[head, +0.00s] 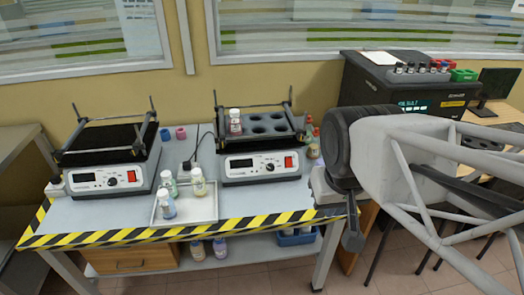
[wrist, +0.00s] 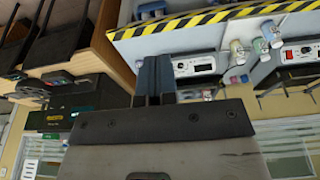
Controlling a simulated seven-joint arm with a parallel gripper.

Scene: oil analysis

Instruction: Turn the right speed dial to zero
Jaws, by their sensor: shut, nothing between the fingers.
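The right speed dial (head: 270,167) is a small round knob on the white front panel of the right shaker (head: 262,168), between its dark display and a red switch. My gripper (head: 353,242) hangs off to the right of that shaker, in front of the table's right end and apart from the dial. Its dark fingers (wrist: 154,58) are together in the wrist view, with nothing between them. The wrist view is turned over; there the right shaker's panel (wrist: 197,68) shows beside the fingers, which hide part of it.
A similar shaker (head: 112,180) stands at the left with its own dial (head: 131,177). A tray (head: 186,212) with several bottles sits between them near the striped front edge. A black machine (head: 390,85) stands behind my arm. Open air lies before the right panel.

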